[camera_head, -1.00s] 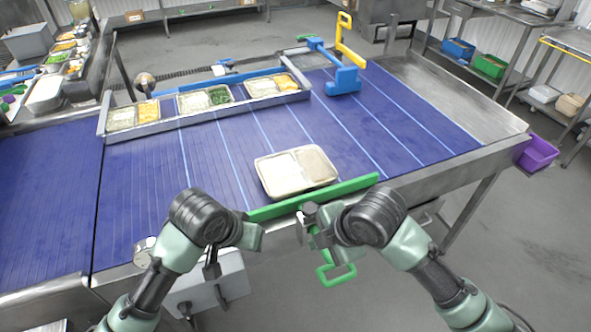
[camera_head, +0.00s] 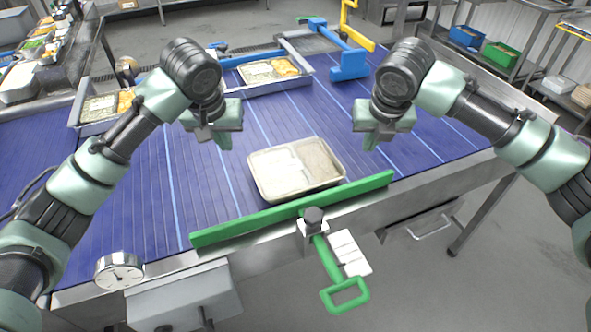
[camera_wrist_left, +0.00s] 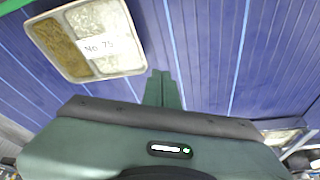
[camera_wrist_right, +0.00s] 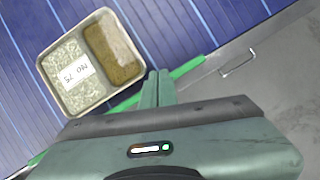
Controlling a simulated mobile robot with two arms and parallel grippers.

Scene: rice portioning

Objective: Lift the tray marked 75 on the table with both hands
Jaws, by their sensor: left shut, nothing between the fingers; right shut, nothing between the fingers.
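The tray marked 75 (camera_head: 252,187) lies on the blue belt table (camera_head: 200,205) behind the green bar. It has two compartments, one pale with a white label and one brownish. The label reads "No 75" in the left wrist view (camera_wrist_left: 128,69) and in the right wrist view (camera_wrist_right: 45,85). My left gripper (camera_head: 224,143) is shut and empty, above the belt to the left of the tray and apart from it. My right gripper (camera_head: 371,145) is shut and empty, to the right of the tray and apart from it.
A green bar (camera_head: 290,208) with a handle (camera_head: 345,296) runs along the table's front edge. A round dial (camera_head: 119,271) stands at the front left. Other filled trays (camera_head: 268,70) stand in a rail at the back.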

